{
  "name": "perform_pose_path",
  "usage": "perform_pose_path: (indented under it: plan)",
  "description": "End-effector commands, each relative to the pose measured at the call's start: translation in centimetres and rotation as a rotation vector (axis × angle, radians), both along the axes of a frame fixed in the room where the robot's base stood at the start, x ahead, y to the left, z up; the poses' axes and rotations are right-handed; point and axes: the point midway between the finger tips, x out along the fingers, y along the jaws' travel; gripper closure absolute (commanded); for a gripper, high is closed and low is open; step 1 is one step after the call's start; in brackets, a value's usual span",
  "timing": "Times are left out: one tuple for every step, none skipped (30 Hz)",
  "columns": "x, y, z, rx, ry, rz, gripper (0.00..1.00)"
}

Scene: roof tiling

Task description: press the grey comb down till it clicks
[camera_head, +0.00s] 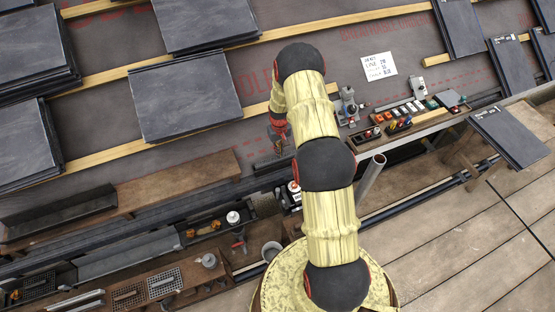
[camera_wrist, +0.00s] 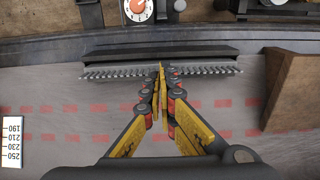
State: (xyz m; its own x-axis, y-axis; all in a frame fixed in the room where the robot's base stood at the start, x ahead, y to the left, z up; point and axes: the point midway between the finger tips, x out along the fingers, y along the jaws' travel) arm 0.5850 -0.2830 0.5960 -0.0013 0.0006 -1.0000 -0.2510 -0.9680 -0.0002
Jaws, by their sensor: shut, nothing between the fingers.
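The grey comb (camera_wrist: 105,74) is a long toothed strip in the wrist view, running left to right below a dark rail with its teeth toward me. My gripper (camera_wrist: 161,70) is shut and empty, its yellow and black fingers together at about the middle of the comb and hiding part of it. I cannot tell whether the fingertips touch the comb or hover above it.
A white dial with an orange knob (camera_wrist: 137,8) is beyond the rail. A brown wooden block (camera_wrist: 293,90) stands at right, and a numbered white scale (camera_wrist: 13,141) at left. In the head view, slates (camera_head: 185,92) lie on battens, and a tool tray (camera_head: 395,127) is right of my arm.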

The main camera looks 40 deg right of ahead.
Motion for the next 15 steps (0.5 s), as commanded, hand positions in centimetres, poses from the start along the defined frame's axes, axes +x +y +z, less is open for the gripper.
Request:
perform_pose_path:
  plan:
    - [0.03, -0.01, 0.05, 0.0, -0.001, 0.0, 1.0]
    - [0.04, -0.01, 0.05, 0.0, -0.001, 0.0, 1.0]
    - [0.04, -0.01, 0.06, 0.0, -0.001, 0.0, 1.0]
    - [0.05, -0.01, 0.07, 0.0, -0.001, 0.0, 1.0]
    - [0.05, -0.01, 0.07, 0.0, -0.001, 0.0, 1.0]
    - [0.05, -0.01, 0.07, 0.0, -0.001, 0.0, 1.0]
    - [0.05, -0.01, 0.07, 0.0, -0.001, 0.0, 1.0]
    - [0.05, -0.02, 0.07, 0.0, -0.001, 0.0, 1.0]
    - [0.05, -0.02, 0.08, 0.0, -0.001, 0.0, 1.0]
    - [0.05, -0.02, 0.09, 0.0, -0.001, 0.0, 1.0]
    - [0.06, -0.02, 0.12, 0.0, -0.001, 0.0, 1.0]
    - [0.06, -0.02, 0.2, 0.0, -0.001, 0.0, 1.0]
    - [0.06, -0.02, 0.3, 0.0, -0.001, 0.0, 1.0]
    - [0.07, -0.03, 0.42, 0.0, -0.001, 0.0, 1.0]
    - [0.07, -0.03, 0.63, 0.0, -0.001, 0.0, 1.0]
